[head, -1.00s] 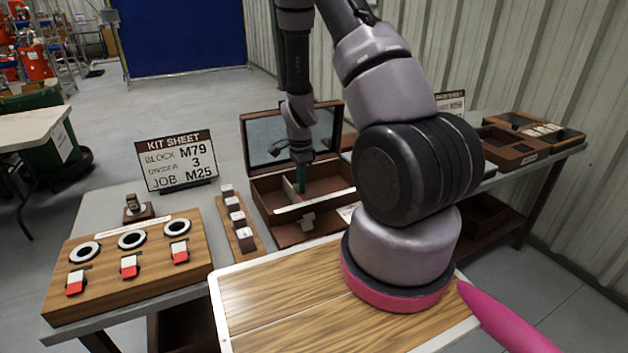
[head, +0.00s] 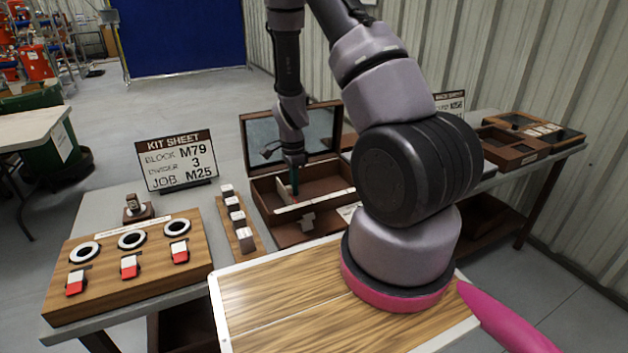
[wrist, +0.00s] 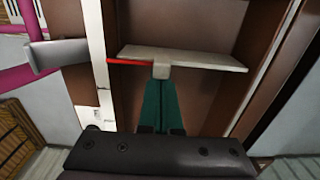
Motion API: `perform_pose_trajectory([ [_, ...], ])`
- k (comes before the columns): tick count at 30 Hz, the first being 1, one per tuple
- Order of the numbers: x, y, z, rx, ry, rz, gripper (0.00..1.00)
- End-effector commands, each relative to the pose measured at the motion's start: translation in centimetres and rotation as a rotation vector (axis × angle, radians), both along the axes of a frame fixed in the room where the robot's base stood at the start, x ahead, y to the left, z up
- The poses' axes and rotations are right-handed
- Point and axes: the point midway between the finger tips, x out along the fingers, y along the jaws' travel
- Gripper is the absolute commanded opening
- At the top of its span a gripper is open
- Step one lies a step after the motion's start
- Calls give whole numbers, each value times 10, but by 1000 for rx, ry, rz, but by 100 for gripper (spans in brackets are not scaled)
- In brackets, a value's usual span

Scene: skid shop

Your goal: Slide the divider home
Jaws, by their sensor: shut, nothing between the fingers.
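The open wooden box (head: 262,199) stands mid-table in the head view, its lid (head: 262,141) raised behind it. The divider (wrist: 205,60) is a cream strip lying across the brown compartment in the wrist view, with a small tab (wrist: 161,70) on its near edge. A red line shows beside the divider's left end. In the head view the divider (head: 284,190) is a small pale piece, partly hidden by my gripper. My gripper (head: 294,187) points down inside the box. In the wrist view its green fingers (wrist: 161,84) are shut, with tips at the tab; contact is hard to tell.
A kit sheet sign (head: 179,160) reading block M79, divider 3, job M25 stands left of the box. A rack of several blocks (head: 237,216) is close to the box's left. A wooden board with rings (head: 72,298) lies front left. More trays (head: 513,148) are at right.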

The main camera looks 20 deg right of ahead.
Motion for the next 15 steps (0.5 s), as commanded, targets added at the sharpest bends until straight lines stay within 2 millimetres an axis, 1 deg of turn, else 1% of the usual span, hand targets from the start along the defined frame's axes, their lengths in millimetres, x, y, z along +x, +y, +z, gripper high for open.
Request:
perform_pose_trajectory([
  [15,0,11,0,0,0,1,0],
])
